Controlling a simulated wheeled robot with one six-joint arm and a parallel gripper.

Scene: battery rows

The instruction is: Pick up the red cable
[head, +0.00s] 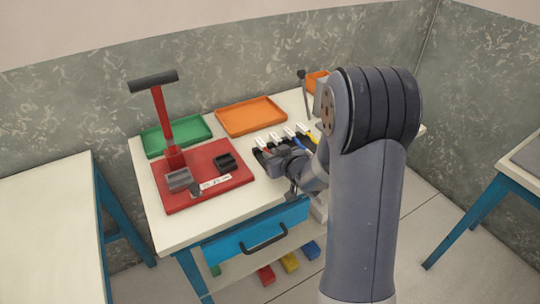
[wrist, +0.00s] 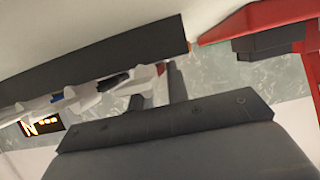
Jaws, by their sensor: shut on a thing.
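My gripper (head: 282,160) is low over the near left part of a dark cable rack (head: 268,147) on the white table. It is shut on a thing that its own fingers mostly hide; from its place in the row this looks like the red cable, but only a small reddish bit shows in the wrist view. In the wrist view the gripper (wrist: 172,82) reaches up beside the row of white clips. The blue cable (head: 297,142) and the yellow cable (head: 312,139) lie in the rack to the right of my gripper.
A red base plate (head: 232,183) with an upright red press stands left of my gripper. A green tray (head: 188,131) and an orange tray (head: 250,115) lie behind. A blue drawer (head: 250,239) is under the table edge. My arm covers the table's right part.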

